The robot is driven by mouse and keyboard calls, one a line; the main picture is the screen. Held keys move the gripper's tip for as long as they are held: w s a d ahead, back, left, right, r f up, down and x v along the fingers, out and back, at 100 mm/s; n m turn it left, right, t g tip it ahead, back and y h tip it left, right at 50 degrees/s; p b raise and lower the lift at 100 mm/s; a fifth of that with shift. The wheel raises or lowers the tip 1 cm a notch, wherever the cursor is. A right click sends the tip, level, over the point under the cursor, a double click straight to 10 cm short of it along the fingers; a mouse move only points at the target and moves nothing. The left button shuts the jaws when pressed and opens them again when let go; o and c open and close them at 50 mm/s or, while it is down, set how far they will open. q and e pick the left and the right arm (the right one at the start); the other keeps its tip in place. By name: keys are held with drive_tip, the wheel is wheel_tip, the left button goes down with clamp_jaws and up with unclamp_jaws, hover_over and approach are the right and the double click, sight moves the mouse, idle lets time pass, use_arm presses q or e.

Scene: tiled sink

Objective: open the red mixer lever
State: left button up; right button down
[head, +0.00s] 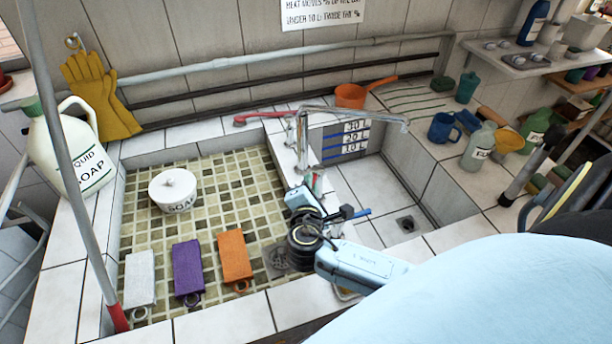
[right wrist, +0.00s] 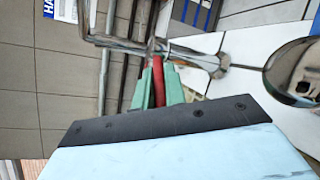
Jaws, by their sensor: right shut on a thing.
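The mixer tap (head: 302,140) is chrome and stands on the tiled divider between the two basins, with a long spout reaching right. My right gripper (head: 317,180) is at the tap's lower front. In the right wrist view, its green fingers (right wrist: 159,84) are shut on the red mixer lever (right wrist: 158,78), with chrome pipe just beyond. The fingers hide part of the lever. My left gripper is not in view.
The left basin holds a white soap pot (head: 174,190) and grey, purple (head: 187,268) and orange (head: 234,256) blocks. The right basin is mostly clear. An orange pan (head: 352,95) stands behind.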

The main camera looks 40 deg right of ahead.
drive_tip(key=c, duration=1.5)
unclamp_jaws()
drive_tip(key=shift+o, duration=0.2)
drive_tip(key=v, duration=1.3)
drive_tip(key=shift+s+a+r, duration=0.1)
drive_tip(key=shift+s+a, duration=0.05)
drive_tip(key=shift+c, duration=0.2)
